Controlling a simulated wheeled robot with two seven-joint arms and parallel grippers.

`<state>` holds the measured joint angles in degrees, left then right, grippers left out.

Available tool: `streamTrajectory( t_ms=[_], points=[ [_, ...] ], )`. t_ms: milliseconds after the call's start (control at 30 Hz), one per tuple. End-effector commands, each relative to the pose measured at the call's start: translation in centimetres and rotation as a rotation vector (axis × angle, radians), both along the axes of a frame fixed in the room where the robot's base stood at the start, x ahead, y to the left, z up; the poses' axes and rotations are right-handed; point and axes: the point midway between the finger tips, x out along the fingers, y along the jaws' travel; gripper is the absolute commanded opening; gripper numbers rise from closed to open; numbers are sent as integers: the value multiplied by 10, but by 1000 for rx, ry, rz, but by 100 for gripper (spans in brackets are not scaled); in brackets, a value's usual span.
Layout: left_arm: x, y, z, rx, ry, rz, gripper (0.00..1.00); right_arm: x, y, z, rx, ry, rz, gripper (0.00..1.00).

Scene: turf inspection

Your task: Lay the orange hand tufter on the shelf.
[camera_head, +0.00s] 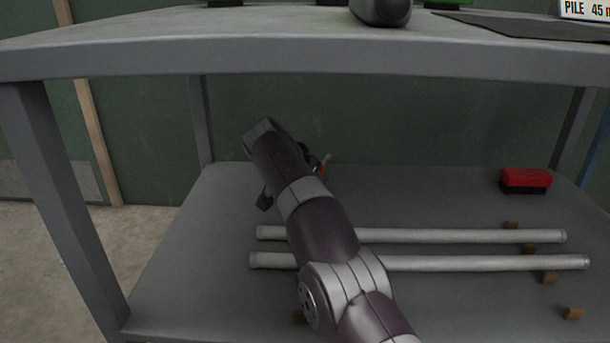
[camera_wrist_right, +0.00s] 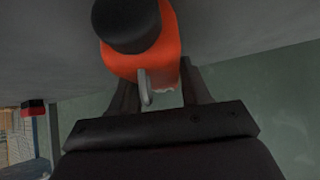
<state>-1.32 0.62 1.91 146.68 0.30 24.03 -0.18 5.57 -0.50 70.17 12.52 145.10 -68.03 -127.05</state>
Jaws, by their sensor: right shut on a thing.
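The orange hand tufter (camera_wrist_right: 172,50) with its black round end (camera_wrist_right: 127,22) is between the fingers of my right gripper (camera_wrist_right: 160,92) in the wrist view. The gripper is shut on it. A thin metal piece sticks out of the orange body between the fingers. In the head view my right arm reaches in under the table top, over the lower shelf (camera_head: 190,265). Only a small orange bit of the tufter (camera_head: 319,169) shows there beside my wrist; the rest is hidden. I cannot tell whether the tufter touches the shelf. My left gripper is not in view.
Two pale rods (camera_head: 470,236) lie across the shelf near small wooden blocks (camera_head: 573,313). A red and black brush (camera_head: 525,181) sits at the back right. The grey table top (camera_head: 200,52) is above, with legs (camera_head: 60,200) at the sides. The shelf's back middle looks clear.

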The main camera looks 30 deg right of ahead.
Motion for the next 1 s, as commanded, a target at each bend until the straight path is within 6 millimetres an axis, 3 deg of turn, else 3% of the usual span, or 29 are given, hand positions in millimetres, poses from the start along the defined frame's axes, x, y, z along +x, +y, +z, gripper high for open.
streamTrajectory(
  t_ms=[200, 233, 300, 667, 1000],
  points=[
    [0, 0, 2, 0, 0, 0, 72, 0, 0, -2, -1, -2, 0, 0],
    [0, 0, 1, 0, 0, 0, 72, 0, 0, -2, -2, -3, 0, 56],
    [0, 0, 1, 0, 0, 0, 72, 0, 0, -3, -1, -2, 0, 76],
    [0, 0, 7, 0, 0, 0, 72, -2, 3, 2, 0, 1, 1, 76],
    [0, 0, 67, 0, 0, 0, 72, -34, 47, 64, 0, 0, 4, 76]
  ],
)
